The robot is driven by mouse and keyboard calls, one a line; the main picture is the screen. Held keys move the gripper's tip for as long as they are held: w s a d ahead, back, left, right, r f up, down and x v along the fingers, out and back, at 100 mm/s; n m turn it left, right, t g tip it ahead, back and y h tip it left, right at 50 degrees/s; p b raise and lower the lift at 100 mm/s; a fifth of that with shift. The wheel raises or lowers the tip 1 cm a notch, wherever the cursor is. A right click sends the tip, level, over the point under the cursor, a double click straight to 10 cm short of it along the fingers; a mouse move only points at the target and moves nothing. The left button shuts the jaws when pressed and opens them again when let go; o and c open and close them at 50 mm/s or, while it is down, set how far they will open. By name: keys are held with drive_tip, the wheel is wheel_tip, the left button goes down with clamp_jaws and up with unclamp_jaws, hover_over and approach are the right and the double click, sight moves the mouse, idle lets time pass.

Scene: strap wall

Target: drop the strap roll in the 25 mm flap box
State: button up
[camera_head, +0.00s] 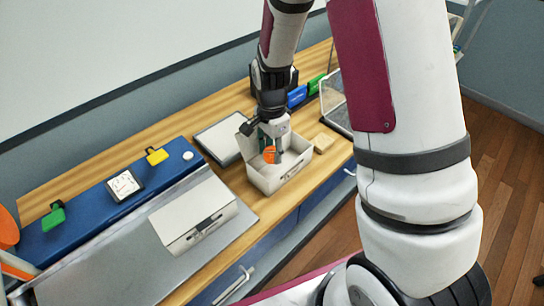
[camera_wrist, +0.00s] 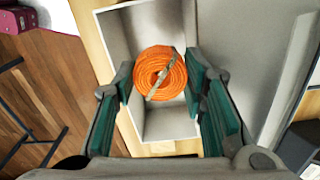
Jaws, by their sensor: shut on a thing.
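My gripper (camera_head: 272,143) is above an open white box (camera_head: 263,180) on the wooden bench. It is shut on an orange strap roll (camera_head: 269,155), which shows clearly in the wrist view (camera_wrist: 160,73) as a round coil with a grey strip across it. The green finger pads (camera_wrist: 164,92) lie on either side of the roll. Behind the roll, the wrist view shows the open inside of the box (camera_wrist: 121,45). The box lid (camera_head: 222,137) is folded back to the left. I cannot tell how far the roll is above the box floor. Any size label on the box is unreadable.
A second white box (camera_head: 194,212), lid shut, stands on a grey surface to the left. A blue panel (camera_head: 85,212) with green and yellow pieces runs along the back left. A small wooden block (camera_head: 323,143) and a wire basket (camera_head: 337,105) are to the right.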

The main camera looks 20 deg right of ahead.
drive_tip(key=shift+s+f, duration=0.1)
drive_tip(key=shift+f, duration=0.2)
drive_tip(key=o, duration=1.1)
wheel_tip(320, 180, up, 12)
